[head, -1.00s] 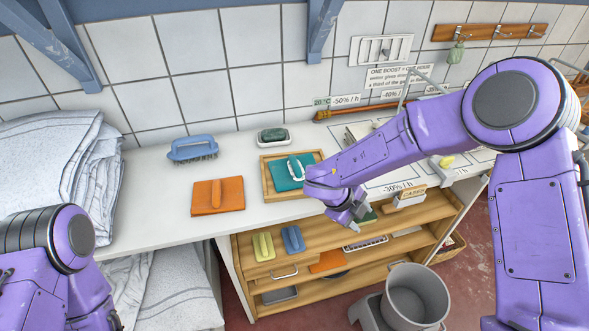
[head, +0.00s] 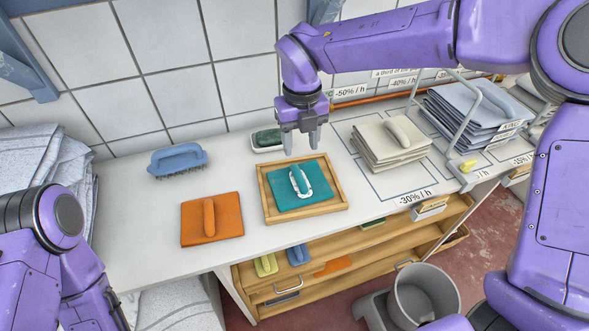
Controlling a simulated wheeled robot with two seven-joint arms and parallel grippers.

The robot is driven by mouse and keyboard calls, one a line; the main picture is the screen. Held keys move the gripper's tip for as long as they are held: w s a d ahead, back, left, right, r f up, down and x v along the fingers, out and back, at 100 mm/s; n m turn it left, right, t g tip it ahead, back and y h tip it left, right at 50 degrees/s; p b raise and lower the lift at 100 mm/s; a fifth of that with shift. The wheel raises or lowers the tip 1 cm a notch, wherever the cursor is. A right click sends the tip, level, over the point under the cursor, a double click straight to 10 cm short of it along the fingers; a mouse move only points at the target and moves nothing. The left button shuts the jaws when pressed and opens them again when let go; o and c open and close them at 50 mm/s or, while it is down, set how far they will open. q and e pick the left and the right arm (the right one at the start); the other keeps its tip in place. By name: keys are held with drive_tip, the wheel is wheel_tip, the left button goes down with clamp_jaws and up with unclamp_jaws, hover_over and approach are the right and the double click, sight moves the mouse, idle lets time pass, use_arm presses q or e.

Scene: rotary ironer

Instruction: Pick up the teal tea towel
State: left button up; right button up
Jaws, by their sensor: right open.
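The teal tea towel (head: 287,196) lies folded flat in a shallow wooden tray (head: 328,203) on the white counter. A raised teal grip with a white looped edge (head: 300,181) stands on top of it. My right gripper (head: 301,142) points down with its two fingers apart and empty. In the picture it is just above the tray's back edge, apart from the towel. My left arm (head: 60,255) shows at the lower left, but its gripper fingers cannot be made out.
An orange folded towel (head: 225,222) lies left of the tray, with a blue brush (head: 178,159) behind it. A green item in a dish (head: 265,139) sits behind the tray. Cream cloths (head: 388,145) are stacked to the right. A grey bucket (head: 425,292) stands below.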

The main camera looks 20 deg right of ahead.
sight(299, 177)
drive_tip(key=f+p, duration=0.1)
drive_tip(key=f, duration=0.5)
drive_tip(key=f+p, duration=0.1)
drive_tip(key=f, duration=0.2)
drive_tip(key=shift+s+a+f+p, duration=0.15)
drive_tip(key=shift+s+p, duration=0.15)
drive_tip(key=shift+f, duration=0.3)
clamp_jaws()
